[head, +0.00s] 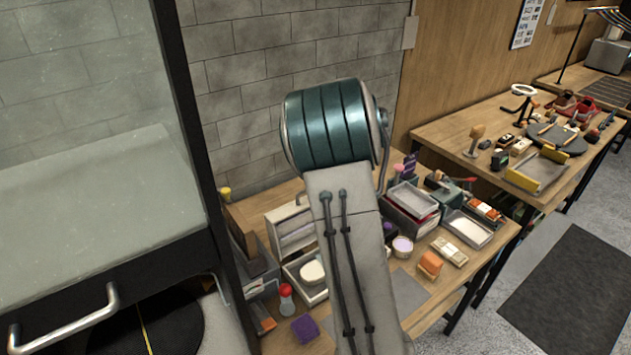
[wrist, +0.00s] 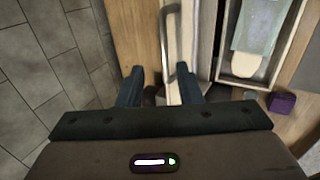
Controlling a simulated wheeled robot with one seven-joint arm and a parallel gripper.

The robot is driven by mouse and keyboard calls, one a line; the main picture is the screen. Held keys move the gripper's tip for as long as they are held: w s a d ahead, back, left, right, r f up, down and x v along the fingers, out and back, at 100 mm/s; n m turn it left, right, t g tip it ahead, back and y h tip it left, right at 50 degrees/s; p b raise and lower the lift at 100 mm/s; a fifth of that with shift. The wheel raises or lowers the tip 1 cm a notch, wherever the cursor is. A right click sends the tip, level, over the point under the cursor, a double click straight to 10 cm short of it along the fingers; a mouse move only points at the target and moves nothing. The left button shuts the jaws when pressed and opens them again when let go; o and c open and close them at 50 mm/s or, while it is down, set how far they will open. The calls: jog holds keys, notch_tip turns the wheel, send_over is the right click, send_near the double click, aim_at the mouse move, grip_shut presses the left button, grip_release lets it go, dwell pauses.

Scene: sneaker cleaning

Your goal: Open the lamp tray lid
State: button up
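My gripper (wrist: 160,83) is open in the wrist view, with its two dark fingers wide apart. A curved grey metal handle (wrist: 171,45) runs down toward the gap between the fingers, nearer the right one. It stands along a pale, upright-looking panel, and I cannot tell whether that panel is the lamp tray lid. No contact between fingers and handle is clear. In the head view, my raised arm hides the gripper and part of the bench. A pale slatted box (head: 291,232) stands left of the arm, partly covered by it.
An open tray (wrist: 222,74) holding a pale oval-ended piece lies right of the handle. A purple block (wrist: 282,103) sits nearby, also in the head view (head: 304,329). A glass-fronted cabinet with a metal handle (head: 66,322) stands left. Trays and small items crowd the bench's right.

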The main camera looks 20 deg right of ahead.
jog(key=v, duration=0.6)
jog(key=shift+r, duration=0.45)
jog(key=shift+s, duration=0.15)
